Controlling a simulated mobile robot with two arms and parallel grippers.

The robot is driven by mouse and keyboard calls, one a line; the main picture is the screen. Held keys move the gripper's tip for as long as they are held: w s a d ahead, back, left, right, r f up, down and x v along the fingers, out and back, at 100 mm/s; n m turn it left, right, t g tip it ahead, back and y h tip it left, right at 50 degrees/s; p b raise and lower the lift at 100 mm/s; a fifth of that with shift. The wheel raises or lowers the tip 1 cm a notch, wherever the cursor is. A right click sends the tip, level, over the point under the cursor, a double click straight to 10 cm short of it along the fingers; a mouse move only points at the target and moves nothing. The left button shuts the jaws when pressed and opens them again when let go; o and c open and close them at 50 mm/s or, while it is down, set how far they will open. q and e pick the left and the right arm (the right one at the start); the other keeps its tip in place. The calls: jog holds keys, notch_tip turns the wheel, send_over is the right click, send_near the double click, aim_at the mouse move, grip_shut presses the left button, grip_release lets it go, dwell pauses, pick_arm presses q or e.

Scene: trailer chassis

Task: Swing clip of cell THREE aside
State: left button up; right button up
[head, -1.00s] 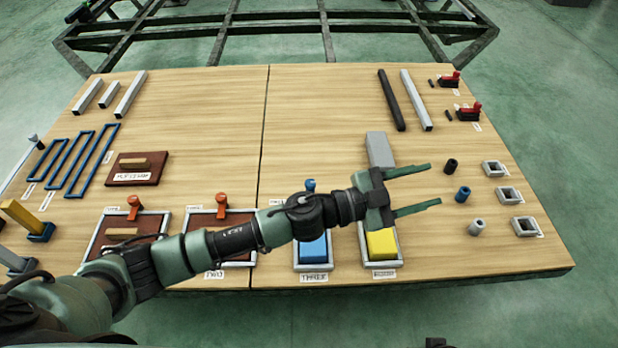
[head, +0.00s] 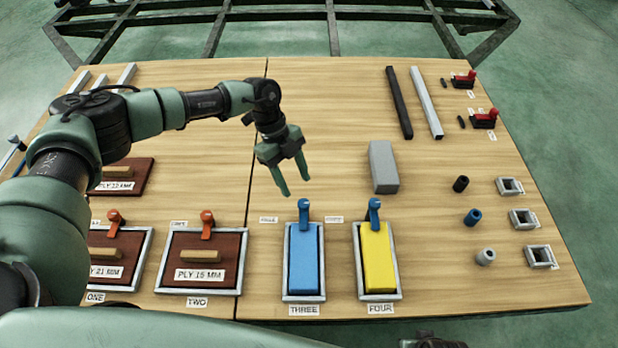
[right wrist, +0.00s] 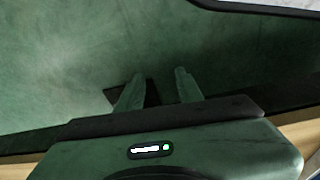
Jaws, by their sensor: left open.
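Cell THREE (head: 287,285) is a grey frame holding a blue block, with the label THREE in front. Its blue clip (head: 304,212) stands at the far end of the frame, its lower end reaching over the block's end. My left gripper (head: 282,193) is open and empty, pointing down and toward me, just behind and left of that clip and apart from it. In the right wrist view my right gripper (right wrist: 158,88) has its fingers apart with nothing between them, over green floor and a dark edge.
Cell FOUR (head: 398,285) with a yellow block and its own blue clip (head: 375,212) stands close on the right. Cell TWO (head: 160,265) with an orange clip is left. A grey block (head: 384,167) lies behind cell FOUR. Bare wood surrounds my left gripper.

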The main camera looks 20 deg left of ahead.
aim_at(304, 203)
pick_arm(q)
jog(key=x, duration=0.3)
jog(key=b+x, duration=0.1)
jog(key=x, duration=0.2)
jog(key=shift+w+f, duration=0.15)
jog(key=shift+f, duration=0.2)
jog(key=shift+d+f, duration=0.15)
jog(key=shift+f, duration=0.15)
pick_arm(e)
jog(key=r, duration=0.1)
jog(key=w+r, duration=0.1)
jog(key=r, duration=0.3)
jog(key=shift+w, duration=0.3)
pick_arm(q)
grip_shut()
